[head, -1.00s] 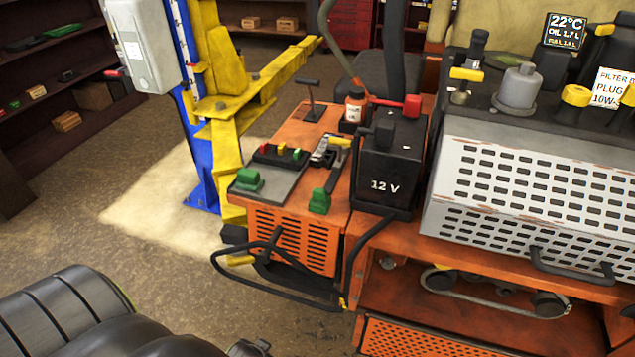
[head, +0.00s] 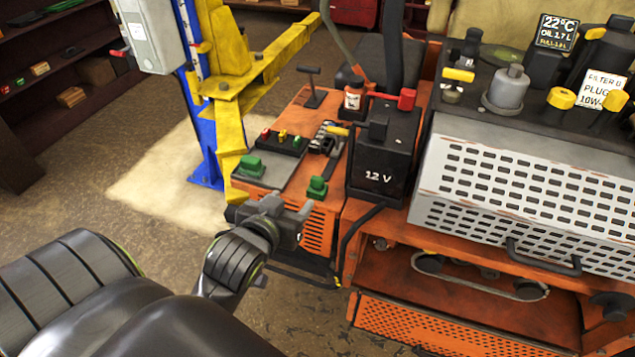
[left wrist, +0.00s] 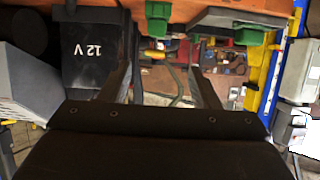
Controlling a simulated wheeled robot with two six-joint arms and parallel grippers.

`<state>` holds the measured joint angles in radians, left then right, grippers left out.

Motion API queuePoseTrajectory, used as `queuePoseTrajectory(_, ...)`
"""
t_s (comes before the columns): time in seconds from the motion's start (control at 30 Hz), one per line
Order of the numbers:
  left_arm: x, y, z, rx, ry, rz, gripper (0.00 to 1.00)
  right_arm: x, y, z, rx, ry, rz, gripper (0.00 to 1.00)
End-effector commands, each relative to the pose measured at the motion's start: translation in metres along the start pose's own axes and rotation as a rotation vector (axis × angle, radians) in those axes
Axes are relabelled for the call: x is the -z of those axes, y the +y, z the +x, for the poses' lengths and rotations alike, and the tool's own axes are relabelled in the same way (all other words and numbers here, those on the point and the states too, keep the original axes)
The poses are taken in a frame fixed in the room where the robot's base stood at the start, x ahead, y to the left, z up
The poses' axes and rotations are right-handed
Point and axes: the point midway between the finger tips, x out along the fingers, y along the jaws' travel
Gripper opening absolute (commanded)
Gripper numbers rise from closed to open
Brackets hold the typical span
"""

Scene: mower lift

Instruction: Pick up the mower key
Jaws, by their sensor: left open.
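I cannot pick out the mower key with certainty. Two green pieces sit on the mower's orange deck (head: 290,110): a green piece (head: 317,188) at the front edge beside the battery, and a green block (head: 250,166) at the left end of the grey panel. In the left wrist view the first piece (left wrist: 158,14) shows at the top, between the lines of the fingers, and the block (left wrist: 249,37) lies to its right. My left gripper (head: 289,208) is open and empty, just in front of the deck, apart from both. My right gripper is not in view.
The black 12 V battery (head: 385,155) stands right of the green piece, with a red-ended lever (head: 406,99) behind it. The perforated white cover (head: 530,195) is further right. A yellow and blue lift post (head: 222,90) stands left. Open floor lies at front left.

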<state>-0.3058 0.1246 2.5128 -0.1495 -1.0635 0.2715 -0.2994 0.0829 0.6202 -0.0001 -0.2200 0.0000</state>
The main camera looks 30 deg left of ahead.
Motion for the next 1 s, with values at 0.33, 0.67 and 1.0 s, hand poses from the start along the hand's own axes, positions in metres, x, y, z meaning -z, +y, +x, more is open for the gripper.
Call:
queuePoseTrajectory(0.33, 0.0, 0.0, 0.044, 0.001, -0.003, 0.003, 0.56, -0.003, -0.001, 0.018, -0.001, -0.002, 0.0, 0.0)
queuePoseTrajectory(0.67, 0.0, 0.0, 0.094, 0.002, -0.004, 0.002, 0.56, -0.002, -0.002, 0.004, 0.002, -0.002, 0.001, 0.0)
queuePoseTrajectory(1.0, -0.001, 0.001, 0.118, 0.001, -0.003, 0.002, 0.56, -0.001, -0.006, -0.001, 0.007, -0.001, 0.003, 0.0)
